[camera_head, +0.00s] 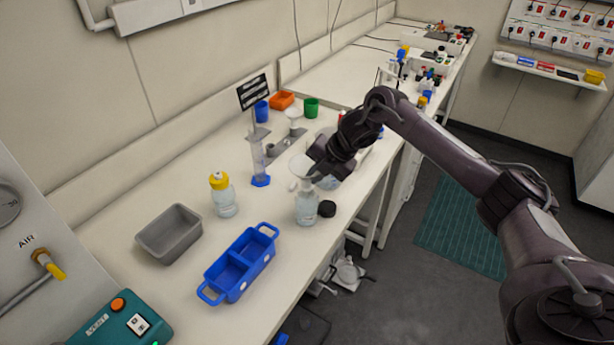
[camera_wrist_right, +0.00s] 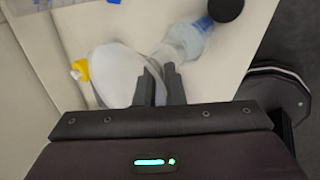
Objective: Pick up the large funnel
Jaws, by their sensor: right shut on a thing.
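The large funnel, white and wide-mouthed (camera_head: 301,164), is above a clear bottle (camera_head: 306,210) on the bench. My right gripper (camera_head: 314,172) is shut on the funnel's edge from the right side. In the right wrist view the funnel's pale round mouth (camera_wrist_right: 112,74) lies left of and against my closed fingers (camera_wrist_right: 160,82). I cannot tell whether its stem sits in the bottle's neck or just above it. The bottle also shows in the wrist view (camera_wrist_right: 186,40). A smaller white funnel (camera_head: 294,116) stands in a grey holder further back. My left gripper is not in view.
A black cap (camera_head: 327,209) lies right beside the bottle. A yellow-capped bottle (camera_head: 222,196), a measuring cylinder with a blue base (camera_head: 260,180), a grey tub (camera_head: 170,234) and a blue caddy (camera_head: 240,264) stand to the left. The bench's front left has bare patches.

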